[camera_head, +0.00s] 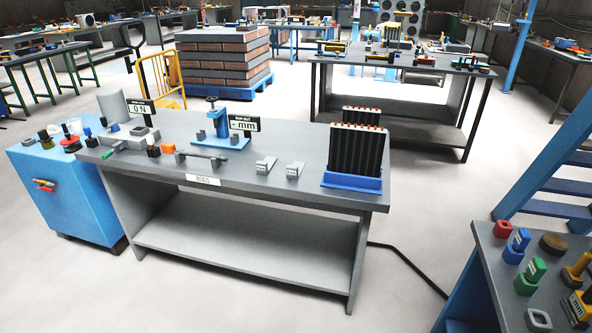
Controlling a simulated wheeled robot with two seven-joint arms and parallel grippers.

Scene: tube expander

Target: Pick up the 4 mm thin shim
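I cannot tell which thing is the 4 mm thin shim, as the small labels are too small to read. Two small grey pieces with white labelled faces, a left one (265,165) and a right one (294,170), lie apart on the grey workbench (235,178). On the table (486,243) at the lower right, a blue piece (516,244) and a green piece (533,273) stand upright with white labels. A yellow piece (579,308) there has a label ending in "mm". Neither of my grippers shows.
A rack of dark tubes (356,150) in a blue base stands at the workbench's right end. A blue press-like fixture (219,128) stands mid-bench by a "mm" sign (244,123). A blue cabinet (62,190) adjoins the left. A cable (410,262) crosses the otherwise open floor between the tables.

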